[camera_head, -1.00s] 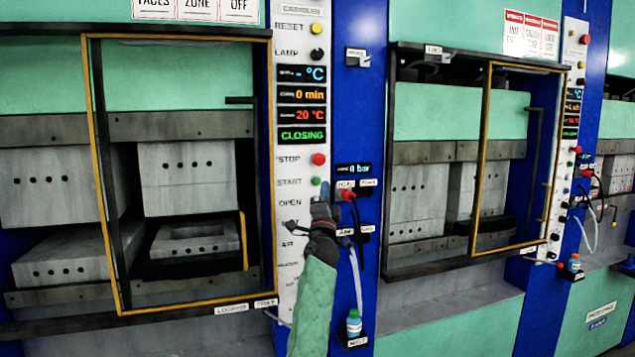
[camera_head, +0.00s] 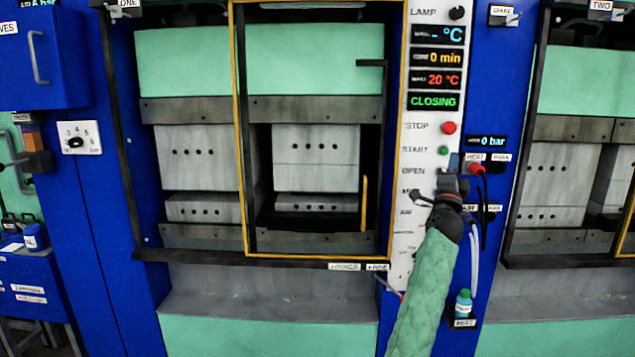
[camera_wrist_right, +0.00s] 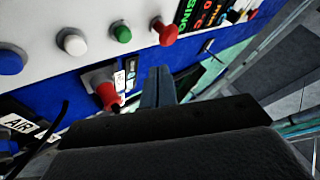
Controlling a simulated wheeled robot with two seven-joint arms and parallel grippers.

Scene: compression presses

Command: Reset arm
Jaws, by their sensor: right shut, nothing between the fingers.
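My right arm, in a green sleeve, comes up from the bottom in the head view. Its right gripper (camera_head: 454,162) is shut and empty, in front of the right edge of the white control panel (camera_head: 410,225). It is near the green start button (camera_head: 443,150) and the red heat knob (camera_head: 476,169); I cannot tell if it touches anything. In the right wrist view the closed fingers (camera_wrist_right: 158,86) point towards the panel, between the red knob (camera_wrist_right: 107,94) and the dark displays. The red stop button (camera_wrist_right: 165,33) is above them. My left gripper is out of view.
The press (camera_head: 250,108) left of the panel has a yellow-framed guard (camera_head: 239,140) and grey mould blocks (camera_head: 315,158). Its display reads CLOSING. A second press (camera_head: 580,100) stands at right. A small bottle (camera_head: 464,302) sits below my wrist. A blue cabinet (camera_head: 40,60) is at far left.

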